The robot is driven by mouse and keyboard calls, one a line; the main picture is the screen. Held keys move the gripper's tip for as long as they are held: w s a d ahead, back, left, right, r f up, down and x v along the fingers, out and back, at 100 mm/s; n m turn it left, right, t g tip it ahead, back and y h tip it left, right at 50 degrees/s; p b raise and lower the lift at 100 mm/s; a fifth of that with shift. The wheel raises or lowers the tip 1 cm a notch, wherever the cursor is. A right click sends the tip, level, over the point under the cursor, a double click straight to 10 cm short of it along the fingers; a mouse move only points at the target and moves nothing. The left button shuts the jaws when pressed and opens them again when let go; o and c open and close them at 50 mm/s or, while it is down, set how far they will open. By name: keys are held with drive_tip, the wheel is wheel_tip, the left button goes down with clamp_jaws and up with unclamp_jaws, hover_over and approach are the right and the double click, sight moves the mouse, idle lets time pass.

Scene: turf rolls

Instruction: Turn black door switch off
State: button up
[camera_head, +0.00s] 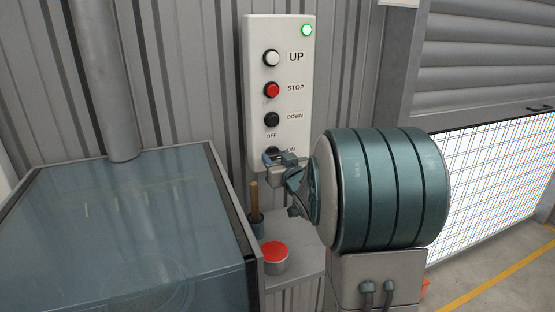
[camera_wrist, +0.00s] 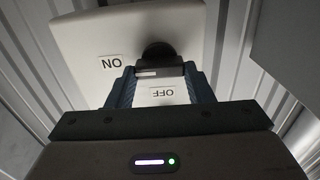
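The black door switch (camera_head: 272,150) is a dark rotary knob at the bottom of the white control panel (camera_head: 291,95), between the OFF and ON labels. My gripper (camera_head: 281,159) is right at the knob and hides its lower part. In the wrist view the knob (camera_wrist: 157,52) shows just beyond and between the fingertips of my gripper (camera_wrist: 160,74). The fingers stand apart, one on each side, with the OFF label (camera_wrist: 168,92) visible between them and the ON label (camera_wrist: 111,63) to the left. Whether a finger touches the knob, I cannot tell.
Above the switch are the white UP button (camera_head: 271,58), red STOP button (camera_head: 271,90) and black DOWN button (camera_head: 271,119). A green light (camera_head: 306,30) glows at the top. Below are a red-topped can (camera_head: 274,257) and a wooden-handled tool (camera_head: 254,200). A glass-topped box (camera_head: 130,235) fills the left.

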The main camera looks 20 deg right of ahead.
drive_tip(key=shift+f+n+b, duration=0.15)
drive_tip(key=shift+n+b, duration=0.15)
drive_tip(key=shift+b, duration=0.3)
drive_tip(key=shift+o, duration=0.2)
drive_tip(key=n+b, duration=0.1)
drive_tip(key=b, duration=0.1)
drive_tip(key=n+b, duration=0.1)
drive_tip(key=b, duration=0.1)
drive_tip(key=shift+a+f+n, duration=0.1)
drive_tip(key=shift+f+n, duration=0.1)
drive_tip(key=shift+n, duration=0.1)
drive_tip(key=n+b, duration=0.5)
drive_tip(key=b, duration=0.1)
drive_tip(key=shift+n+b, duration=0.3)
drive_tip(key=n+b, duration=0.4)
drive_tip(key=shift+a+n, duration=0.1)
drive_tip(key=shift+n, duration=0.2)
drive_tip(key=shift+r+n+b, duration=0.1)
drive_tip(key=shift+n+b, duration=1.3)
drive_tip(key=shift+n, duration=0.8)
drive_tip(key=shift+c, duration=0.2)
drive_tip(key=o, duration=1)
drive_tip(key=shift+s, duration=0.1)
